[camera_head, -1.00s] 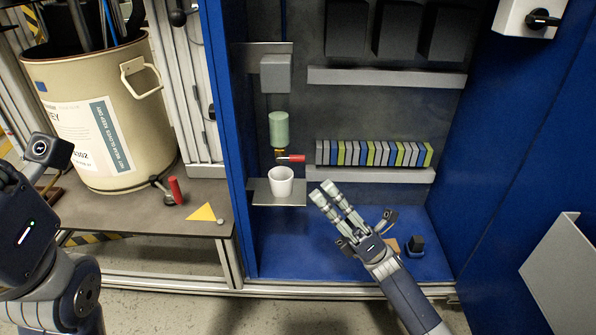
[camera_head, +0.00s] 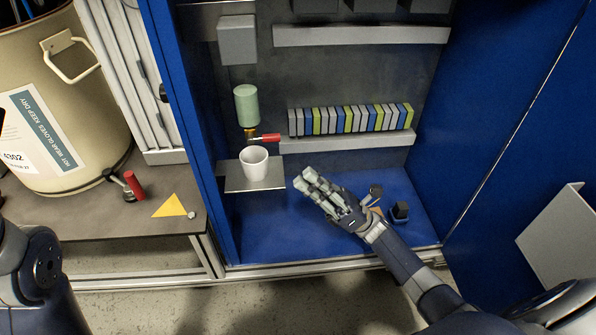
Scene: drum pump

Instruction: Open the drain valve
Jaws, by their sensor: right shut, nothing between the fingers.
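A drain valve with a red lever (camera_head: 264,138) and a brass body (camera_head: 249,132) hangs below a green cylinder (camera_head: 246,105) inside the blue cabinet. The lever points right, roughly level. A white cup (camera_head: 255,163) stands below it on a small metal shelf (camera_head: 238,183). My right gripper (camera_head: 304,179) is inside the cabinet, to the right of the cup and lower in the picture than the lever. It is shut and empty, apart from the lever. My left arm shows at the left edge, but its gripper is out of view.
A beige drum (camera_head: 105,115) stands on the left bench, with another red handle (camera_head: 134,185) and a yellow triangle (camera_head: 171,206) near it. A rail of coloured modules (camera_head: 350,118) is right of the valve. A black object (camera_head: 400,211) lies on the cabinet floor.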

